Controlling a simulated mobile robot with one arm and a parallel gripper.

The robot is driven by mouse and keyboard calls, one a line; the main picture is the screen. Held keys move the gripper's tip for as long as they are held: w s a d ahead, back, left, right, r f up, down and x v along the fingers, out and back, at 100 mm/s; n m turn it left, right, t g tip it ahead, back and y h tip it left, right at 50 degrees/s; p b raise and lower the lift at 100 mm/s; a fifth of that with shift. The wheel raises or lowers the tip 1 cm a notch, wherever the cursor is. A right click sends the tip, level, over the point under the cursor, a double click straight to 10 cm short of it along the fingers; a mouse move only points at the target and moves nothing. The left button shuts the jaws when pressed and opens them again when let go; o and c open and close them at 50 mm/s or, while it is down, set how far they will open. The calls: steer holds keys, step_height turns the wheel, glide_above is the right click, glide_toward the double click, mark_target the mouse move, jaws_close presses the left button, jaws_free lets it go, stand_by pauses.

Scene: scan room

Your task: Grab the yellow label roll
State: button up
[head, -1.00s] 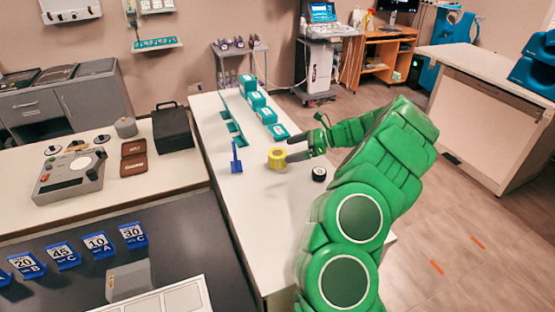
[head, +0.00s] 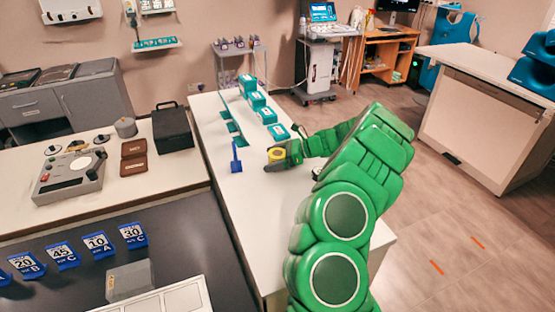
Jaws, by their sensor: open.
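The yellow label roll (head: 277,154) stands on the long white counter, right of a small blue stand. My gripper (head: 276,160) is at the roll, coming from the right. Its dark fingers appear to lie around or over the roll and hide part of it. The jaws are open. I cannot tell whether they touch the roll.
The white counter (head: 250,220) has free room in front. A blue stand (head: 236,158) is left of the roll. Several teal boxes (head: 267,116) line the counter behind. A black case (head: 172,128) sits on the left counter.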

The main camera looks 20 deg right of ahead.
steer(key=shift+a, duration=0.1)
steer(key=shift+c, duration=0.3)
steer(key=c, duration=1)
